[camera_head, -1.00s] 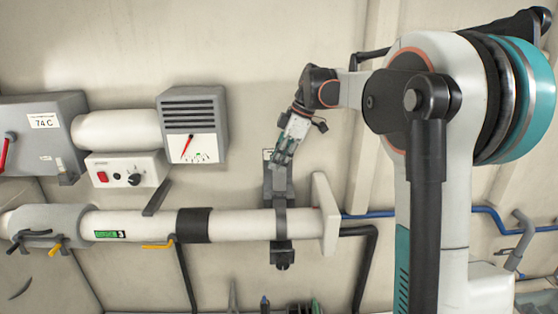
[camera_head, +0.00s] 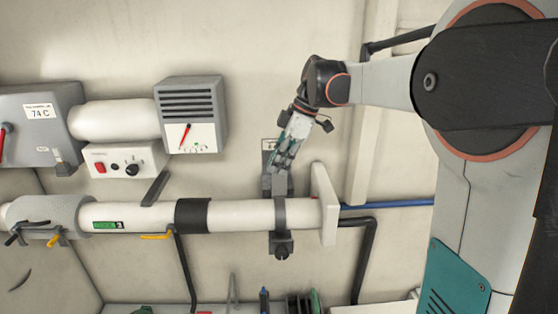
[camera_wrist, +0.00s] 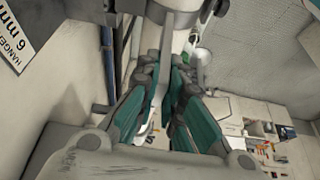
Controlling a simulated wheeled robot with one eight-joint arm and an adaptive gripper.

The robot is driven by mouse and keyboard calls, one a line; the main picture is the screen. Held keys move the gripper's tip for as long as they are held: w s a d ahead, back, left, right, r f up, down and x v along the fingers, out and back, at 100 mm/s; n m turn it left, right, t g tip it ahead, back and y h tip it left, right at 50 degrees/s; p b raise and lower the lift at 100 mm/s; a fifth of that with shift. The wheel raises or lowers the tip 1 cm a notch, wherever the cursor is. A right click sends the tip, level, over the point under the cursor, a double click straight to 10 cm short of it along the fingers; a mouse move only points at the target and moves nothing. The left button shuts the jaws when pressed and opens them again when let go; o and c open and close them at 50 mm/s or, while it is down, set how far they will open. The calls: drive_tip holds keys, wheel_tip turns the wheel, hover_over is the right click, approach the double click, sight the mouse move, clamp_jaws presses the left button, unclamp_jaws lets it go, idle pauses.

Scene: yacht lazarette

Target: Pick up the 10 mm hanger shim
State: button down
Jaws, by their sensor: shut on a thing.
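My gripper (camera_head: 284,160) is at the upper part of the dark grey hanger (camera_head: 280,215), just above the white pipe (camera_head: 245,215). In the wrist view its teal-lined fingers (camera_wrist: 160,103) are closed around a light grey, slightly curved strip (camera_wrist: 158,88). The strip runs up toward the white pipe (camera_wrist: 180,35). I cannot tell whether this strip is part of the hanger or a shim. No piece marked 10 mm is readable. A plate reading "HANGER" and "6 mm" (camera_wrist: 22,35) is at the upper left of the wrist view.
A gauge box (camera_head: 190,115) and a grey unit marked 74 C (camera_head: 38,125) are on the wall to the left. A white end flange (camera_head: 324,204) stands close right of the hanger. A dark hose (camera_head: 368,260) runs below. Several small items lie at the bottom edge.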

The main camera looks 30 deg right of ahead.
drive_tip(key=s, duration=0.1)
drive_tip(key=s+a, duration=0.1)
drive_tip(key=s, duration=0.2)
drive_tip(key=shift+a, duration=0.3)
drive_tip(key=shift+f, duration=0.1)
idle(0.5)
